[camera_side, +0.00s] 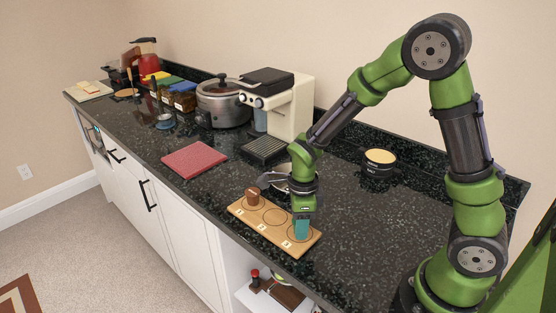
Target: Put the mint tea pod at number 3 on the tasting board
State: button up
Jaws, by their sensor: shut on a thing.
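The wooden tasting board (262,228) lies on the dark counter, with a row of ringed places marked 1, 2 and 3. A brown pod (252,195) stands at number 1; the ring at number 2 is empty. My gripper (302,231) points down over the ring at number 3, at the board's right end. It is shut on a small teal thing that looks like the mint tea pod. Fingers and pod are hard to tell apart at this size. I cannot tell whether the pod touches the board.
A metal bowl or pan (276,172) sits behind my gripper, partly hidden. A coffee machine (285,105), a steel cooker (222,103) and a yellow-topped dark tin (379,160) stand farther back. A red mat (194,159) lies left. The counter's front edge runs close to the board.

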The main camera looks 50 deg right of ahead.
jog(key=o, duration=1)
jog(key=shift+f, duration=0.1)
notch_tip(320, 180, up, 11)
jog(key=s+r+n+t, duration=0.2)
jog(key=s+r+n, duration=0.1)
jog(key=n, duration=0.4)
jog(key=s+r+n+t+y, duration=0.1)
jog(key=s+r+n+t, duration=0.1)
jog(key=n, duration=0.6)
jog(key=s+a+r+n+t+y, duration=0.1)
jog(key=s+r+n+t, duration=0.2)
jog(key=s+r+n, duration=0.2)
jog(key=shift+s+r+n, duration=0.1)
jog(key=shift+r+n, duration=0.25)
jog(key=shift+n, duration=0.4)
jog(key=shift+r+n, duration=0.3)
jog(key=shift+n, duration=0.45)
